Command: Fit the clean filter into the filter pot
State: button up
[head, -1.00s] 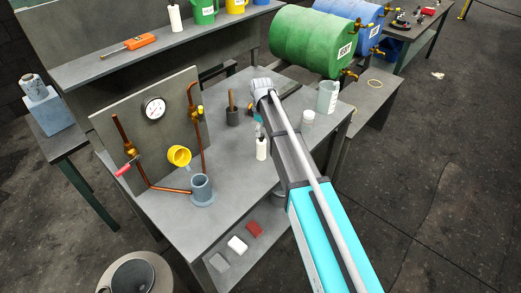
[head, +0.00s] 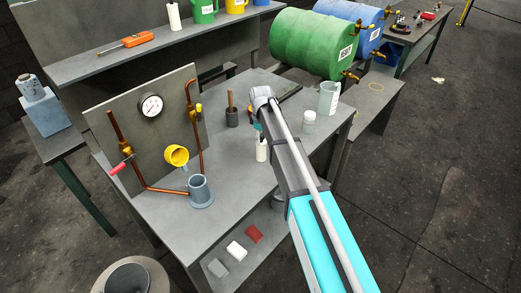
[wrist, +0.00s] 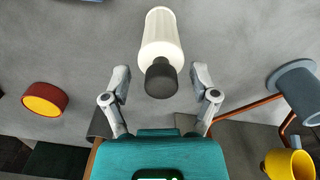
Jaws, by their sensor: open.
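The clean filter is a white cylinder with a dark cap (head: 261,151), upright on the bench. In the wrist view the filter (wrist: 161,40) lies straight ahead, its dark cap close to the gap between my fingertips. My gripper (wrist: 162,84) is open, with one finger on each side of the cap's line and clear space to both; in the head view my arm partly hides it. The filter pot (head: 200,190) is a grey flanged cup at the copper pipe, left of and nearer than the filter. It also shows at the right edge of the wrist view (wrist: 297,90).
A white-lidded jar (head: 308,122) stands right of my arm. The bench front is clear.

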grip_shut()
dwell(0.4)
jog(key=shift+r, duration=0.2)
notch_tip(320, 180, up, 3)
jog(key=p, duration=0.3)
jog(key=shift+f, duration=0.1)
jog(key=s+a+r+p, duration=0.7)
jog(key=s+r+p, duration=0.2)
jog(key=s, duration=0.3)
jog(key=shift+r+p, duration=0.4)
jog(key=shift+p, duration=0.1)
jog(key=shift+s, duration=0.1)
